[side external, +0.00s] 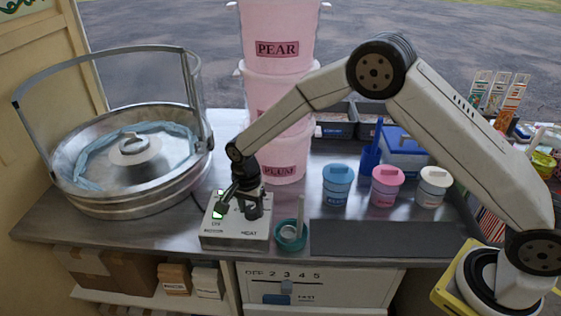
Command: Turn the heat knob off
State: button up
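A pale control box (232,238) stands at the front of the steel counter. Its front edge carries the word HEAT at the right, and a lit green switch (218,205) with a label that looks like OFF sits at its left. My gripper (240,209) points down over the top of the box, with its dark fingers close to the surface. The heat knob is not clearly visible; the fingers cover the area above the HEAT label. I cannot tell whether the fingers touch or grip the knob.
A teal cup (291,237) with a pale stick stands just right of the box. A large metal floss bowl (130,185) is at the left. Pink stacked tubs (278,95) rise behind. Blue (338,186), pink (386,187) and white (433,187) lidded jars stand right.

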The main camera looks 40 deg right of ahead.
grip_shut()
jog(key=shift+n, duration=0.5)
jog(key=n, duration=0.8)
jog(key=shift+n, duration=0.4)
jog(key=n, duration=0.4)
jog(key=shift+n+t, duration=0.3)
jog(key=n, duration=0.5)
jog(key=shift+s, duration=0.1)
